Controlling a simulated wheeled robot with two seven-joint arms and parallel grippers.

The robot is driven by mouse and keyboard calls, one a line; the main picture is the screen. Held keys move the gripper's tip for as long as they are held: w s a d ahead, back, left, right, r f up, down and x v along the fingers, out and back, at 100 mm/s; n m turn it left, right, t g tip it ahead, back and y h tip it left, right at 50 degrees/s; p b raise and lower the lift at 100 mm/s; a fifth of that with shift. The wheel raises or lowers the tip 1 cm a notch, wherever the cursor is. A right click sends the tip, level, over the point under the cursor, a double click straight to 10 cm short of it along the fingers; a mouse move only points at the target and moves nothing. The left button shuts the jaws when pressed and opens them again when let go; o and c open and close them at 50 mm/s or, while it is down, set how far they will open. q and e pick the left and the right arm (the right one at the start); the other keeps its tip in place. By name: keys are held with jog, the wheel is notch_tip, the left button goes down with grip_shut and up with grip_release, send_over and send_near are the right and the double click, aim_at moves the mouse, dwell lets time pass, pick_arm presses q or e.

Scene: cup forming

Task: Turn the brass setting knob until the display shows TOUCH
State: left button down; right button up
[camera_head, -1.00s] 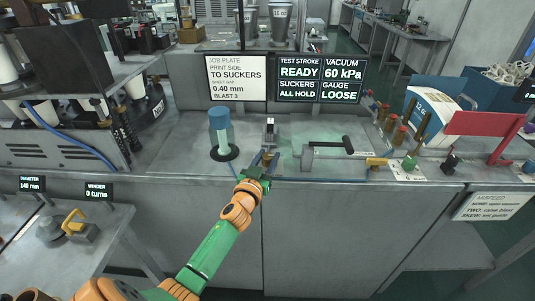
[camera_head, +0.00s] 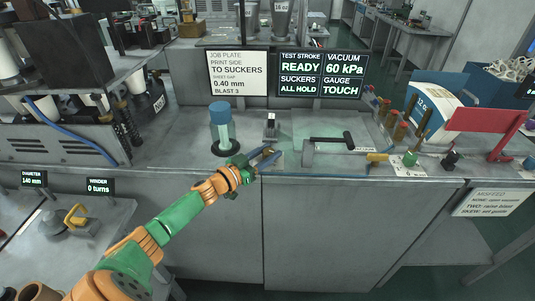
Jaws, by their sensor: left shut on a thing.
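My left gripper (camera_head: 266,157) reaches in from the lower left to the front edge of the bench, just in front of a small upright metal block (camera_head: 271,127). Its fingers are shut at the place of the brass setting knob. The knob is mostly hidden by the fingers, and I cannot make out its outline. My right gripper does not show.
A white job plate (camera_head: 237,74) stands behind, reading sheet gap 0.40 mm.

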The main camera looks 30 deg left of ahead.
aim_at(264, 156)
pick_arm(q)
jog(key=c, duration=0.7)
grip_release()
jog(key=shift+o, duration=1.4)
jog(key=shift+w+f, duration=0.1)
jog(key=shift+w, duration=0.05)
jog(key=v, duration=0.7)
